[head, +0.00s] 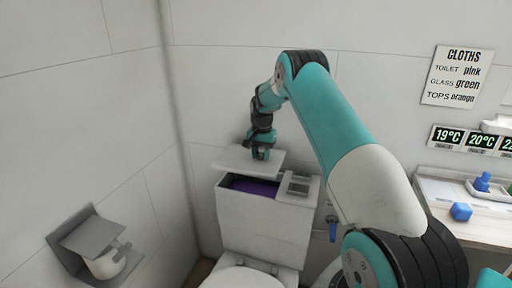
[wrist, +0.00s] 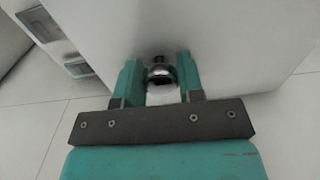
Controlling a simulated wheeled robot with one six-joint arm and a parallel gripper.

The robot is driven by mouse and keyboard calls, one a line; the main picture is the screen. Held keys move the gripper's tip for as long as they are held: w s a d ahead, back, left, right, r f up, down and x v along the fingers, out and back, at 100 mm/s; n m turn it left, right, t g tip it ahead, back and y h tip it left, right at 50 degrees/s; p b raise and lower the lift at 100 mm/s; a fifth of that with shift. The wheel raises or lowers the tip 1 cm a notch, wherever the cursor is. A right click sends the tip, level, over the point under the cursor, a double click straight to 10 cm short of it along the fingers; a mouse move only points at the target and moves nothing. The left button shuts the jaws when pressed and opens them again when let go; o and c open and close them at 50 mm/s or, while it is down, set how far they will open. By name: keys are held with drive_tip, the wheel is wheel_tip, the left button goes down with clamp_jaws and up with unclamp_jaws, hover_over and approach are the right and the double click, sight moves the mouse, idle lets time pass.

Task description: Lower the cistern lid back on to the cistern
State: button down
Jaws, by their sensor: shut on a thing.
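The white cistern lid (head: 237,159) hangs tilted slightly above the cistern (head: 265,222), towards its back left. The cistern's top is partly open, and a dark purple inside (head: 254,187) shows below the lid. My gripper (head: 261,154) is over the lid. In the wrist view my gripper (wrist: 158,76) is shut on a round metal knob (wrist: 159,71) on the lid, whose pale surface (wrist: 220,40) fills much of that view. The lid's far edge over the cistern's back is hard to make out in the head view.
A grey button panel (head: 298,186) sits on the cistern's right top. The toilet bowl (head: 242,278) is in front. A paper holder (head: 92,247) is on the left wall. Tiled walls close in behind and left.

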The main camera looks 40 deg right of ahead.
drive_tip(key=shift+w+d+r, duration=0.15)
drive_tip(key=shift+d, duration=0.05)
drive_tip(key=shift+a, duration=0.15)
drive_tip(key=shift+f+b, duration=1.6)
drive_tip(key=shift+f, duration=1.4)
drive_tip(key=shift+f+b, duration=0.75)
drive_tip(key=shift+f, duration=0.65)
drive_tip(key=c, duration=0.7)
unclamp_jaws()
drive_tip(key=shift+o, duration=0.2)
